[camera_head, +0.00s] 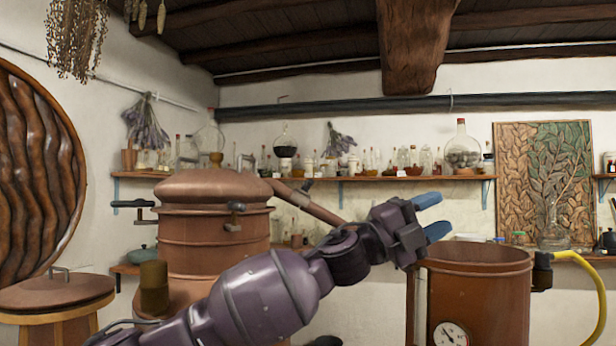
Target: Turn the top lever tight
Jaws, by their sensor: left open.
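A copper still (214,240) with a domed lid stands left of centre. Small dark levers sit around its lid seam: a left lever (140,204), a front lever (236,210) and a small fitting (306,186) by the pipe at the right. I cannot tell which one is the top lever. My left arm reaches in from the bottom left, passing in front of the still's lower right. My left gripper (434,216) with blue fingertips is open and empty, to the right of the still and apart from all levers, above a second copper vessel. My right gripper is not in view.
The open copper vessel (475,290) with a gauge (450,335) stands below my gripper, with a yellow hose (590,275) at its right. A wooden lidded barrel (55,295) stands at the left. Shelves of glass bottles (370,178) line the back wall.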

